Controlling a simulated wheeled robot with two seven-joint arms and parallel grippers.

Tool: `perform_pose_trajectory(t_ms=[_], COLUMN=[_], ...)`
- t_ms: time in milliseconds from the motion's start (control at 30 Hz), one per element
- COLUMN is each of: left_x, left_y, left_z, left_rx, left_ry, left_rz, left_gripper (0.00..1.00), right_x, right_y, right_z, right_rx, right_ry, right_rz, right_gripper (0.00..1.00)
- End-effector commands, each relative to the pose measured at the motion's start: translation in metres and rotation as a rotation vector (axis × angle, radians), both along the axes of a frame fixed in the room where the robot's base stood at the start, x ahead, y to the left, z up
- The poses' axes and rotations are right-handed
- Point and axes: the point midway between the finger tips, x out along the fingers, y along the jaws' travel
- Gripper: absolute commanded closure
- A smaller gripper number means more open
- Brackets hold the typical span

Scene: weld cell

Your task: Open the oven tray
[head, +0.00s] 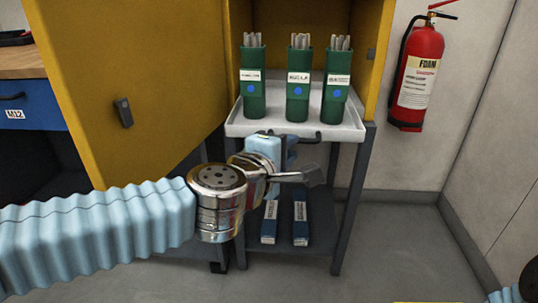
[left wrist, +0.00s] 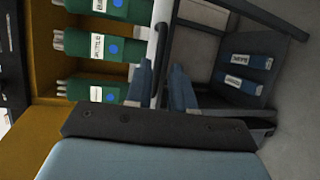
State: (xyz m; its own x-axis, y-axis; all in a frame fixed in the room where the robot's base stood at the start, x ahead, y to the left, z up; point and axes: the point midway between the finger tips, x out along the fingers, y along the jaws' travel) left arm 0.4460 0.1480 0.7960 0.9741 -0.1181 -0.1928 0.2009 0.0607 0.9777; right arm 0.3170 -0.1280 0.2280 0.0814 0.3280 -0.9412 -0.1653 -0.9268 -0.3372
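The white oven tray (head: 345,131) sits in the yellow oven, carrying several rods in three green canisters (head: 298,90). A dark handle (head: 308,138) runs along its front. The yellow oven door (head: 125,60) stands open to the left. My left gripper (head: 291,152) is at the left part of the handle, its fingers mostly hidden in the head view. In the left wrist view, its two blue fingers (left wrist: 161,80) are apart, with the dark handle bar (left wrist: 161,42) lined up between them. I cannot tell whether they touch it. My right gripper is out of view.
A dark stand (head: 352,190) carries the oven, with blue boxes (head: 300,215) on its lower shelf. A red fire extinguisher (head: 418,75) hangs on the wall at right. A workbench with a blue drawer (head: 30,112) is at left.

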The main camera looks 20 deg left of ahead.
Motion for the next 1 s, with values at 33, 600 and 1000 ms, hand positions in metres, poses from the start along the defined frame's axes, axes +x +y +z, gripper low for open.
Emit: perform_pose_trajectory(t_ms=[33,600,1000], left_x=[-0.013,-0.098,-0.098], left_y=[0.002,0.012,0.012], left_z=[0.01,0.02,0.019], left_rx=[-0.001,0.001,0.001], left_ry=[-0.004,0.0,0.0], left_rz=[0.002,0.001,0.0], left_gripper=[0.77,0.77,0.77], right_x=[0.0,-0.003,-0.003], right_y=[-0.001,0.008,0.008], right_z=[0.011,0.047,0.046], right_rx=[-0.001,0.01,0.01], right_ry=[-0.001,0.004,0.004], right_rz=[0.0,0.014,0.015], right_gripper=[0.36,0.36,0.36])
